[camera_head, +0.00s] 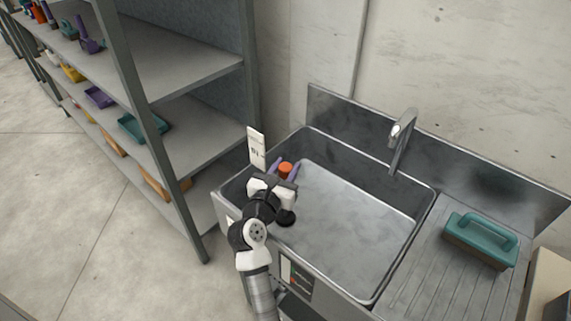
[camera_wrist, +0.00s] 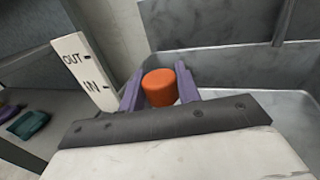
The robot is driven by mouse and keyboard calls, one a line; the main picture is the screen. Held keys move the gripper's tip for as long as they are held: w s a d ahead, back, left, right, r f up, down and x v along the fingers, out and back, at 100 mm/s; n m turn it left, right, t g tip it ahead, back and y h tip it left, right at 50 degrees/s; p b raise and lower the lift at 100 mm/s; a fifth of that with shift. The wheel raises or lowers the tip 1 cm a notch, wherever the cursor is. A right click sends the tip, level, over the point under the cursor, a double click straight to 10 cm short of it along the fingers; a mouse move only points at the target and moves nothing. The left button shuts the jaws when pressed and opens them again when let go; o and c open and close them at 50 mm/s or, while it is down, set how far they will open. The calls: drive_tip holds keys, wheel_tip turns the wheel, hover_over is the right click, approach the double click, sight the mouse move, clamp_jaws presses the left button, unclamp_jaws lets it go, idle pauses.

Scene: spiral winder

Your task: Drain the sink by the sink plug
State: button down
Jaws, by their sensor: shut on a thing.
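The steel sink (camera_head: 345,262) has a wide basin with a grey floor. The sink plug shows as an orange knob (camera_head: 285,169) at the basin's left side; in the wrist view the orange knob (camera_wrist: 159,87) stands between my two purple fingers. My gripper (camera_head: 284,172) reaches over the sink's left front edge and is shut on the orange knob. The lower part of the plug is hidden by my gripper. A white sign (camera_wrist: 85,70) marked OUT above and IN below stands just left of the knob; it also shows in the head view (camera_head: 256,148).
A faucet (camera_head: 402,138) rises at the sink's back. A shelf rack (camera_head: 165,150) with bins stands close on the left. The basin's middle is clear.

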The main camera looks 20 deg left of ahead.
drive_tip(key=shift+f, duration=0.3)
drive_tip(key=c, duration=1)
unclamp_jaws()
drive_tip(key=shift+r, duration=0.1)
drive_tip(key=s+b, duration=0.1)
drive_tip(key=s, duration=0.3)
drive_tip(key=s+b, duration=0.1)
drive_tip(key=s, duration=0.4)
drive_tip(key=s+b, duration=0.1)
drive_tip(key=s, duration=0.4)
drive_tip(key=shift+a, duration=0.25)
drive_tip(key=shift+w, duration=0.1)
